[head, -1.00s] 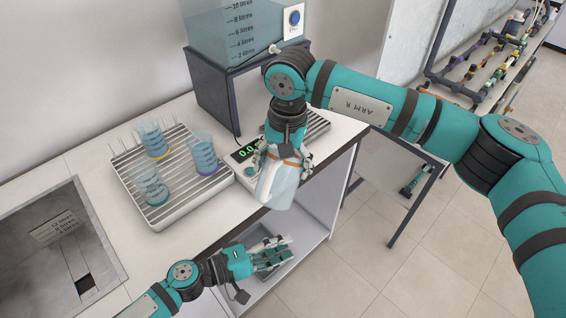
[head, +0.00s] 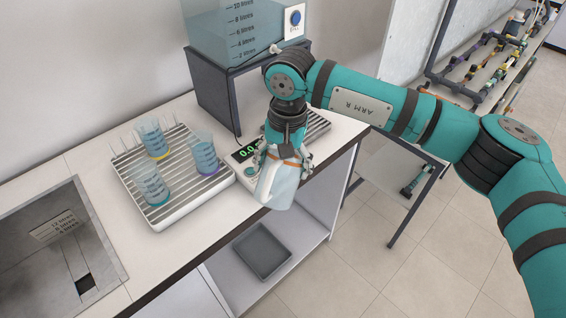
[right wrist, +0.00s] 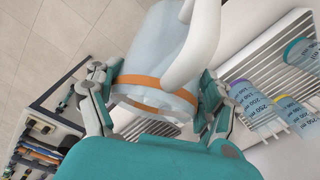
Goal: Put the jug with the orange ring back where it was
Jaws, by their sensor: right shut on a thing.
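The jug with the orange ring (head: 279,184) is clear, with a white handle that shows in the right wrist view. My right gripper (head: 284,160) is shut on it near the orange ring. In the head view the jug hangs by the counter's front edge, in front of the scale (head: 246,172). In the right wrist view the jug (right wrist: 160,58) sits between the two fingers of my right gripper (right wrist: 158,92), and the orange band runs across it. My left gripper is not in view.
A ribbed drain rack (head: 170,213) holds beakers with yellow (head: 153,138), purple (head: 203,154) and teal (head: 150,184) rings. A sink (head: 60,240) lies left. A tank (head: 240,35) stands on a dark stand behind. A grey tray (head: 263,250) sits on the shelf below.

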